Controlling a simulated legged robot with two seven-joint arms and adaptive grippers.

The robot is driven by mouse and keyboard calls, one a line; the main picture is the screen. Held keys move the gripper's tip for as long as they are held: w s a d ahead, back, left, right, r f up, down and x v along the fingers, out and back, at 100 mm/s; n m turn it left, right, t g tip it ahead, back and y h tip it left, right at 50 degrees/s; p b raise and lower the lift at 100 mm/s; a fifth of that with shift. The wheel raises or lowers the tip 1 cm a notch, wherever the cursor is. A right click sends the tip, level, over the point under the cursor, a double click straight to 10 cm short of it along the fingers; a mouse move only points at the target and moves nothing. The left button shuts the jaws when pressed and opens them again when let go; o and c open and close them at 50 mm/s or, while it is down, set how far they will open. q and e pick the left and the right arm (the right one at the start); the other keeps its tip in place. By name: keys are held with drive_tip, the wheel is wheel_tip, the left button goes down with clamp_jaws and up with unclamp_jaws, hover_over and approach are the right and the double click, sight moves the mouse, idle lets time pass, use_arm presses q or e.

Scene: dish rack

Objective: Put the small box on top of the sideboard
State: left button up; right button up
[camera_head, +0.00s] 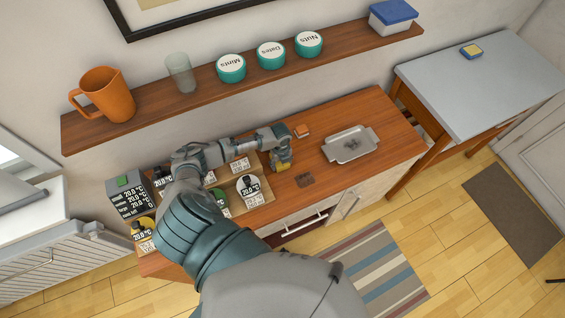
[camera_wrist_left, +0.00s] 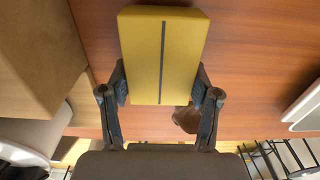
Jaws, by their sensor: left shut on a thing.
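My left gripper (camera_head: 280,152) is over the wooden sideboard (camera_head: 372,112) in the head view. It is shut on the small box (camera_head: 283,167), whose yellow side shows just below the fingers. In the left wrist view the small box (camera_wrist_left: 162,55) is a yellow block with a dark line down its middle, held between both fingers of the left gripper (camera_wrist_left: 162,88). The reddish wood top lies behind it. I cannot tell whether the box touches the wood. My right gripper is not in view.
A metal tray (camera_head: 350,145) stands right of the gripper. A small orange block (camera_head: 302,131) and a brown piece (camera_head: 305,180) lie near it. Display units and labels crowd the left end. A shelf (camera_head: 205,95) with a jug and jars runs above. The sideboard's right end is clear.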

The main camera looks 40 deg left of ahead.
use_arm(q)
drive_tip(key=shift+a+f, duration=0.1)
drive_tip(key=shift+f, duration=0.35)
drive_tip(key=shift+d+r, duration=0.15)
drive_tip(key=shift+d, duration=0.3)
drive_tip(key=shift+f, duration=0.2)
drive_tip(key=o, duration=1.1)
drive_tip(key=shift+a, duration=0.15)
drive_tip(key=shift+c, duration=0.2)
drive_tip(key=shift+o, duration=1.1)
drive_tip(key=shift+a, duration=0.1)
drive_tip(key=shift+r, duration=0.1)
drive_tip(key=r, duration=1.1)
drive_tip(key=shift+a+r, duration=0.2)
drive_tip(key=shift+a, duration=0.1)
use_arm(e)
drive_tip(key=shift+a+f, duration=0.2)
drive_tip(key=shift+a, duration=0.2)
use_arm(q)
drive_tip(key=shift+d, duration=0.15)
